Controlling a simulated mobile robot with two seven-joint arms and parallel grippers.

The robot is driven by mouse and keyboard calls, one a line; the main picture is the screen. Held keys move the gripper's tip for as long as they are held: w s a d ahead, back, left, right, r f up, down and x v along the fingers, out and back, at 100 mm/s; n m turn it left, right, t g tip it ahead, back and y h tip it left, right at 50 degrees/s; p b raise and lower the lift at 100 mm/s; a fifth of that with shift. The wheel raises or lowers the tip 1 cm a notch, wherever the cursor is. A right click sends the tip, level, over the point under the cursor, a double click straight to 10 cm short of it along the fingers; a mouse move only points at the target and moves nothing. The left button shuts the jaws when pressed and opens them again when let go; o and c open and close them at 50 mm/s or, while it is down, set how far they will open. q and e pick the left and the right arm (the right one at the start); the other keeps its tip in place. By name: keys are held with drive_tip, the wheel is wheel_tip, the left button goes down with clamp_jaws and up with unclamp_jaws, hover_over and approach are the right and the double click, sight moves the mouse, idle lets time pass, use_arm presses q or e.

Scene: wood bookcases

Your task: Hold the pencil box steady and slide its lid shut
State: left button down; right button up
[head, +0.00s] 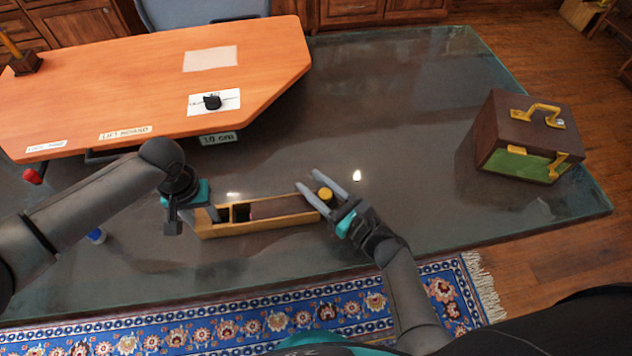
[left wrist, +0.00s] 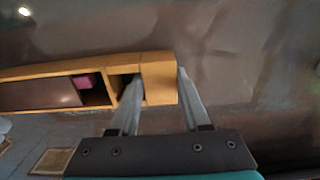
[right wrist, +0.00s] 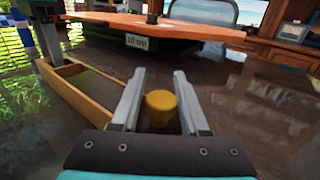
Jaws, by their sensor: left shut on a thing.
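The pencil box (head: 255,229) is a long, light-wood box lying lengthwise in front of me on the dark glass top. Its dark brown lid (left wrist: 40,94) covers part of it; the end near my left gripper is uncovered, with a pink item (left wrist: 84,81) showing beside the lid's edge. My left gripper (left wrist: 157,88) is shut on the box's left end block, one finger inside the small end compartment and one outside. My right gripper (head: 334,184) is open at the box's right end. A yellow knob (right wrist: 160,106) stands between its fingers, with gaps on both sides. I cannot see what the knob joins.
An orange wooden board (head: 150,85) with labels lies beyond the box on the left. A brown and green case with yellow handles (head: 530,140) stands at the right. A small blue object (head: 96,236) lies near my left arm. The glass right of the box is clear.

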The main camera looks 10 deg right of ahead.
drive_tip(key=o, duration=0.3)
drive_tip(key=v, duration=1.2)
